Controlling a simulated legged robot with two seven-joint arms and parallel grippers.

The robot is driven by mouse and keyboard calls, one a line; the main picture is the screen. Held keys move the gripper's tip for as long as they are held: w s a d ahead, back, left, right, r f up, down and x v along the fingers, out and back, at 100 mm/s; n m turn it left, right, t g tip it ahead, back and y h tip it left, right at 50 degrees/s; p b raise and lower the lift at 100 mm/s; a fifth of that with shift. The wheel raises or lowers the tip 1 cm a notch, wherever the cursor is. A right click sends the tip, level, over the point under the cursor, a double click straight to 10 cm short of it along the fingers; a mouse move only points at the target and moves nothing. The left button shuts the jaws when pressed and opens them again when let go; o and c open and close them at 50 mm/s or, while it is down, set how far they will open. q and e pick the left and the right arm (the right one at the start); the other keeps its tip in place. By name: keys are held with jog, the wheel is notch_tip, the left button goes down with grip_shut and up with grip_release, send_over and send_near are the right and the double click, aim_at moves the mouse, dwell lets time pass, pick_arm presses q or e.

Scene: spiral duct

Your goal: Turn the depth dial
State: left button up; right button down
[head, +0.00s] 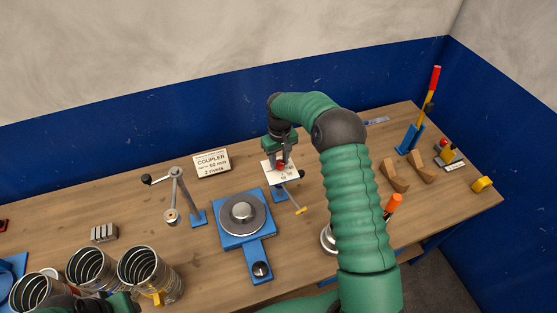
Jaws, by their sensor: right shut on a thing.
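The depth dial (291,174) is a small white plate with dark markings, standing behind and to the right of the blue machine base. My right gripper (281,163) reaches down over it from behind and is shut on its red knob, which is mostly hidden by the fingers. The dial's pointer position is too small to read. A thin rod with a yellow end (301,211) extends toward the front beside the dial. Part of my left arm shows at the lower left edge by the metal ducts; its fingers cannot be made out.
A blue base with a round grey plate (242,213) stands left of the dial. A crank post (178,190), a coupler sign (212,163) and spiral ducts (143,268) are further left. Wooden cradles (393,176) and a red-handled lever (432,85) stand right.

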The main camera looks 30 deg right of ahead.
aim_at(280, 162)
jog(key=shift+w+d+r, duration=0.1)
jog(key=shift+d+r, duration=0.1)
jog(key=shift+r, duration=0.05)
jog(key=c, duration=1.3)
grip_release()
jog(key=shift+o, duration=1.4)
pick_arm(q)
jog(key=shift+s+r, duration=0.1)
jog(key=shift+s, duration=0.25)
pick_arm(e)
jog(key=shift+s+a, duration=0.1)
jog(key=shift+s, duration=0.2)
jog(key=r, duration=0.1)
jog(key=r+b, duration=0.1)
jog(key=r, duration=0.1)
jog(key=r+b, duration=0.1)
jog(key=shift+w+r, duration=0.2)
jog(key=shift+w, duration=0.05)
pick_arm(q)
jog(key=x, duration=0.1)
jog(key=b+x, duration=0.1)
jog(key=x, duration=0.1)
jog(key=b+x, duration=0.1)
jog(key=shift+s+f, duration=0.25)
jog(key=shift+s, duration=0.05)
pick_arm(e)
notch_tip(280, 162, up, 12)
jog(key=shift+s+r, duration=0.15)
jog(key=shift+s, duration=0.05)
